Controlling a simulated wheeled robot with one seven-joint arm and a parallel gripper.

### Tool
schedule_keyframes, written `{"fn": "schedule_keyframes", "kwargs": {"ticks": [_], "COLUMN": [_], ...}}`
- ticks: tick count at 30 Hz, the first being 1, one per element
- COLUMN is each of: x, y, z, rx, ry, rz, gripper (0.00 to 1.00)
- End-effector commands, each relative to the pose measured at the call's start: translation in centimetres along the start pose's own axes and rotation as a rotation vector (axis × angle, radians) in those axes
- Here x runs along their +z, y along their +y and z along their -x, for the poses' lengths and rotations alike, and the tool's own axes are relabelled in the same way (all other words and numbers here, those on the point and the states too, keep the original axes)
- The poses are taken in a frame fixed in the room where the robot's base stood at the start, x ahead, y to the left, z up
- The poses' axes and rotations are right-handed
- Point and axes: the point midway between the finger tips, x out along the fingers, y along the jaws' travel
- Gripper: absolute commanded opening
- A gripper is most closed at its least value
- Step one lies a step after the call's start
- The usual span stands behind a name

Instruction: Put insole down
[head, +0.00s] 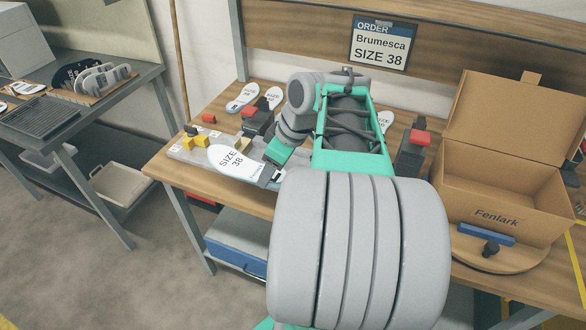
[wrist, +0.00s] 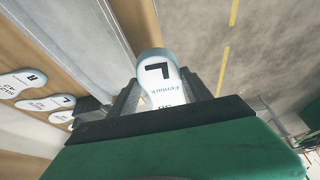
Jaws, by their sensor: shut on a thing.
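My gripper (head: 268,174) is shut on a white insole (head: 232,160) printed SIZE 38. In the head view it holds the insole at the front left of the wooden table, over or beside a grey fixture plate (head: 183,152); I cannot tell whether they touch. Part of the insole is hidden by my gripper.
An open cardboard box (head: 500,212) marked Fenlark stands right. An order sign (head: 382,43) reads Brumesca SIZE 38. A side table (head: 80,115) stands left.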

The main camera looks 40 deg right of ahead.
Motion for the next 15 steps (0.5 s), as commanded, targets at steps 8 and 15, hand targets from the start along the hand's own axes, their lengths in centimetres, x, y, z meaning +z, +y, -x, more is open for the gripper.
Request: {"fn": "schedule_keyframes", "kwargs": {"ticks": [8,15], "x": [3.5,6.1], "y": [3.1,9.6], "z": [1.8,-0.2], "rx": [-0.035,-0.035], "ry": [0.000,0.001], "rz": [0.073,0.069], "gripper": [0.18,0.18]}}
